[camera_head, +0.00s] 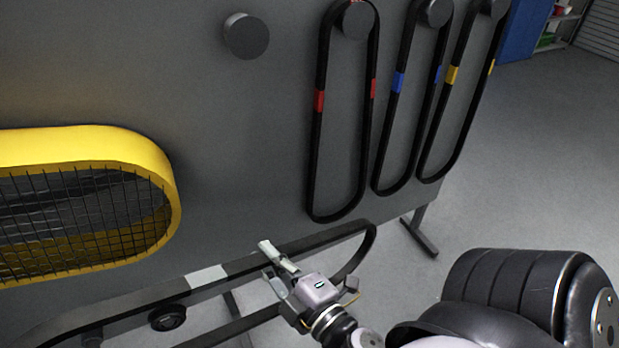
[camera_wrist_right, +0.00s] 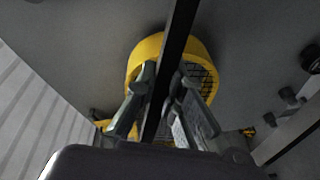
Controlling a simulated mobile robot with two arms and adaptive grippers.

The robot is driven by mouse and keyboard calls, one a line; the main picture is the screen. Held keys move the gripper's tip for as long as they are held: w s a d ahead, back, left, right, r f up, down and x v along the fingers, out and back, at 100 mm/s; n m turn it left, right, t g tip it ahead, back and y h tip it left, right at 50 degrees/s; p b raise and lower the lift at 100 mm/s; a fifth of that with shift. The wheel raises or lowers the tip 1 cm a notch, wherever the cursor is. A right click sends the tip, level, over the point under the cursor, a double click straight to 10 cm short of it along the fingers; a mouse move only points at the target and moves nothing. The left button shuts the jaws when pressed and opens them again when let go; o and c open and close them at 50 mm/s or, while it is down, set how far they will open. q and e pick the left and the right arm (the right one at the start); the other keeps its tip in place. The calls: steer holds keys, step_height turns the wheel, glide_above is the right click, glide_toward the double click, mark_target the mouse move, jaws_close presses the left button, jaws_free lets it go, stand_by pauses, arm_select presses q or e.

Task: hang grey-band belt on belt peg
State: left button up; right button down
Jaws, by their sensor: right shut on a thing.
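The grey-band belt (camera_head: 330,238) is a long black loop with a light grey band (camera_head: 207,277), stretched across the lower left of the head view. Its left end runs toward the lower left edge. My right gripper (camera_head: 279,264) is shut on its upper strand, to the right of the grey band. In the right wrist view the black strand (camera_wrist_right: 178,40) passes between the fingers (camera_wrist_right: 162,78). An empty round dark peg (camera_head: 246,36) stands out from the grey panel, above and left of the gripper. The belt is below this peg and apart from it. My left gripper is not seen.
Belts with red (camera_head: 319,101), blue (camera_head: 397,83) and yellow (camera_head: 451,75) bands hang on pegs right of the empty peg. A yellow guard with mesh (camera_head: 150,150) juts out at left. A dark round knob (camera_head: 168,318) is low at left. Bare panel lies below the empty peg.

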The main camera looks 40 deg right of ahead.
steer(key=shift+d+r+m, duration=0.1)
steer(key=shift+m, duration=0.7)
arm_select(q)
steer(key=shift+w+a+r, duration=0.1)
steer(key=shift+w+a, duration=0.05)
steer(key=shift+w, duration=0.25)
arm_select(e)
steer(key=shift+r+m, duration=0.1)
steer(key=shift+m, duration=0.4)
